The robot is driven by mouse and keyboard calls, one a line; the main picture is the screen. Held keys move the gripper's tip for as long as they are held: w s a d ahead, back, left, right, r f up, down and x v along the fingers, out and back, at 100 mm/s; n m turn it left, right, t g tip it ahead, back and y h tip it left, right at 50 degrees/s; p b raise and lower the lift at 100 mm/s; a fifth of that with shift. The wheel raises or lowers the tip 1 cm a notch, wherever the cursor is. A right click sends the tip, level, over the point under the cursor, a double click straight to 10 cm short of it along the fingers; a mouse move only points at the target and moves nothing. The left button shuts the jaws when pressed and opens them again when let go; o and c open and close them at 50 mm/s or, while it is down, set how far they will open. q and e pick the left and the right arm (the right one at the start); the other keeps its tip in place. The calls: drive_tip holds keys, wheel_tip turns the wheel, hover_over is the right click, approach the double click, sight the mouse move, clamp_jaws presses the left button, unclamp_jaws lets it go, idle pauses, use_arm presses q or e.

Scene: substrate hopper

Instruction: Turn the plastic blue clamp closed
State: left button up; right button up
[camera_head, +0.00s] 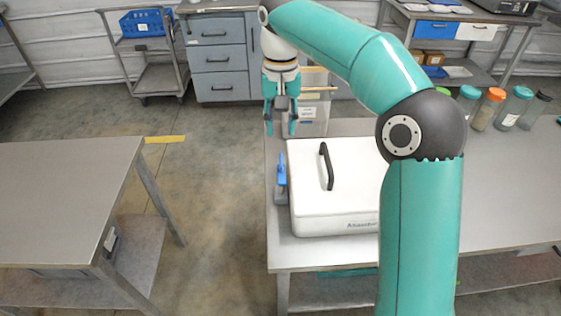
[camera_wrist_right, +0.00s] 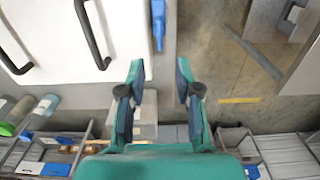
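The blue clamp (camera_head: 282,170) stands upright on a grey base at the left side of the white hopper box (camera_head: 345,215), near the table's left edge. It also shows in the right wrist view (camera_wrist_right: 158,24) at the top, beyond my fingertips. My right gripper (camera_head: 281,130) is open and empty, with its fingers pointing down, a little behind the clamp and apart from it. In the right wrist view its two fingers (camera_wrist_right: 158,75) are spread wide with nothing between them. The box's lid carries a black handle (camera_head: 327,166). My left gripper is not in view.
The box stands on a grey metal table (camera_head: 490,190). Several jars with coloured lids (camera_head: 488,109) stand at its back right. A clear container (camera_head: 314,112) stands behind the box, close to my right gripper. Another table (camera_head: 60,195) stands left across open floor.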

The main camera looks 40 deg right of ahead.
sight(281, 159)
wheel_tip(281, 159, down, 11)
drive_tip(key=shift+r+b, duration=0.15)
drive_tip(key=shift+b, duration=0.65)
clamp_jaws()
